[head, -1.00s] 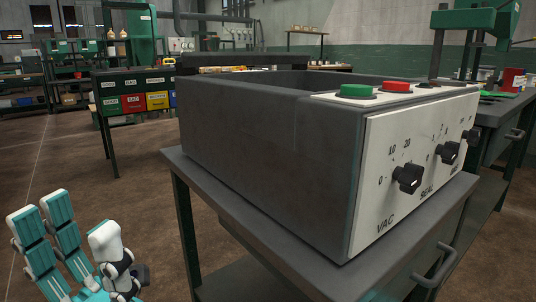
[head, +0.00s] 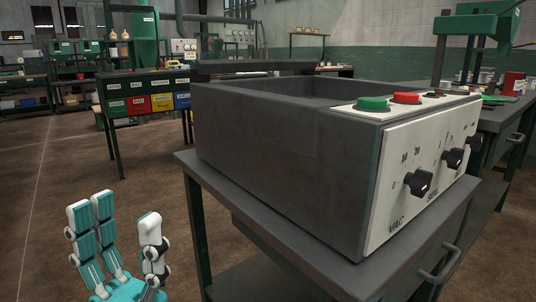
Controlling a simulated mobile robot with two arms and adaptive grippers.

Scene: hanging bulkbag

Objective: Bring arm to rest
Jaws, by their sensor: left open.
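My left gripper (head: 126,242) is at the lower left of the head view, with its white and teal fingers pointing up and spread apart. It is open, and nothing shows between the fingers. It is in front of the brown floor, to the left of the grey table and apart from it. My right gripper is not in view.
A dark grey vacuum sealer (head: 262,150) with a white control panel, black knobs, and green and red buttons stands on a grey table (head: 215,190). A rack with coloured bins (head: 137,104) stands behind. Open floor (head: 60,170) lies at the left.

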